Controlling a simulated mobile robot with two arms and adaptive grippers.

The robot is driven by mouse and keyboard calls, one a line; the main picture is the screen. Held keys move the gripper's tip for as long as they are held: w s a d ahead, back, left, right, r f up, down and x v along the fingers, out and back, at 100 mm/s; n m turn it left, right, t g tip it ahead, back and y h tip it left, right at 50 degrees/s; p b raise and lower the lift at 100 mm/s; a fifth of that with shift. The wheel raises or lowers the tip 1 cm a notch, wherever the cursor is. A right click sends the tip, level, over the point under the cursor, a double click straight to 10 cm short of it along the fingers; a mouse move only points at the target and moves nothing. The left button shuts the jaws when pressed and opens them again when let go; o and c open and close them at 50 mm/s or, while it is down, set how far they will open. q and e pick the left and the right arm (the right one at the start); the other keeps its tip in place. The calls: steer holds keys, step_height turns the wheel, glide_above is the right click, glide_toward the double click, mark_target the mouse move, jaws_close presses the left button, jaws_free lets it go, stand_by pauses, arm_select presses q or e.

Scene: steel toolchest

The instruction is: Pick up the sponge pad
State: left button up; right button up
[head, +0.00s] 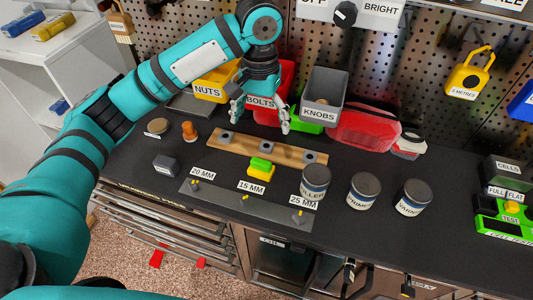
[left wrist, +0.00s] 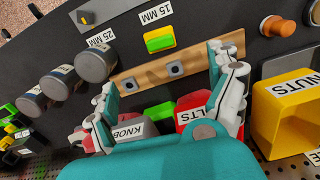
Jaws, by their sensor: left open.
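The sponge pad (head: 261,170), a small block with a green top and a yellow lower part, lies on the dark worktop just in front of the wooden strip, by the 15 MM label. In the left wrist view the sponge pad (left wrist: 160,39) shows beyond the fingertips, clear of them. My left gripper (head: 261,122) is open and empty, pointing down above and behind the wooden strip, near the BOLTS bin. Its two spread fingers (left wrist: 162,74) show in the left wrist view. My right gripper is not in view.
The wooden strip (head: 225,147) with dark square blocks lies behind the pad. Several grey tins (head: 364,188) stand to the right. NUTS (head: 212,88), BOLTS and KNOBS (head: 322,95) bins line the back. A steel strip (head: 235,203) with small pegs lies in front.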

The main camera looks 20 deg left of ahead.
arm_select(q)
steer(key=p, duration=0.2)
glide_above(261, 161)
steer(key=f, duration=0.7)
steer(key=shift+s+f, duration=0.3)
steer(key=f, duration=0.3)
steer(key=shift+w, duration=0.2)
steer(key=shift+f, duration=0.6)
steer(key=shift+f+p, duration=0.25)
steer(key=shift+p, duration=0.2)
step_height(261, 161, down, 4)
steer(key=shift+r+p, duration=0.2)
steer(key=shift+p, duration=0.5)
steer(key=shift+w+f, duration=0.1)
steer(key=shift+f, duration=0.4)
steer(key=c, duration=1.2)
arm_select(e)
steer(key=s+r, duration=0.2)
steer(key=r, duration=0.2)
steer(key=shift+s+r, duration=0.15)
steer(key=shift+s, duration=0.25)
